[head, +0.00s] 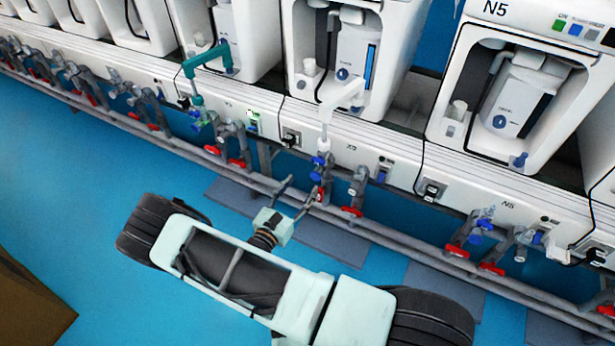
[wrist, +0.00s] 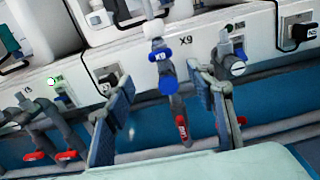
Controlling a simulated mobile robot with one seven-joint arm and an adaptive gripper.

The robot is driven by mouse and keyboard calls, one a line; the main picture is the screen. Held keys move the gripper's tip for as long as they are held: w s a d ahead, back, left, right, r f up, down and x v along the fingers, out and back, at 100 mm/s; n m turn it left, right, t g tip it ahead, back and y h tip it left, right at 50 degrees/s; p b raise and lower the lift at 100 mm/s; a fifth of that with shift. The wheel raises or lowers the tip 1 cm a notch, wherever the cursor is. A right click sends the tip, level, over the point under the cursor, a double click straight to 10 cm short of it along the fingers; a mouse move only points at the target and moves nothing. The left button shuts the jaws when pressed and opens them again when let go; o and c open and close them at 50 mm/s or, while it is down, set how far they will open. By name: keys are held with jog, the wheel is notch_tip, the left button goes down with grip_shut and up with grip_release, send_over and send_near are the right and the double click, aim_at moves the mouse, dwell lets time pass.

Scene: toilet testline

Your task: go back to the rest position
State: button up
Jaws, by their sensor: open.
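My gripper (head: 297,193) is at the end of my arm, low in front of the test line's pipes. Its two fingers are spread apart with nothing between them. In the wrist view my gripper (wrist: 159,78) shows both finger pads, one on each side of the X9 valve. That valve has a blue knob (wrist: 168,83) and a red handle (wrist: 181,128) below it, seen through the gap between the fingers. I cannot tell the exact distance from the fingertips to the valve.
A row of white test stations (head: 345,150) runs diagonally across the head view. Grey pipes (head: 425,252) with red and blue valves run along its front. A teal pipe fitting (head: 207,60) stands at the left. A brown box-like object (head: 30,310) is at lower left. Blue floor (head: 75,180) lies open at left.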

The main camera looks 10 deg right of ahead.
jog(key=shift+s+a, duration=0.35)
jog(key=shift+s, duration=0.25)
jog(key=shift+w+r, duration=0.1)
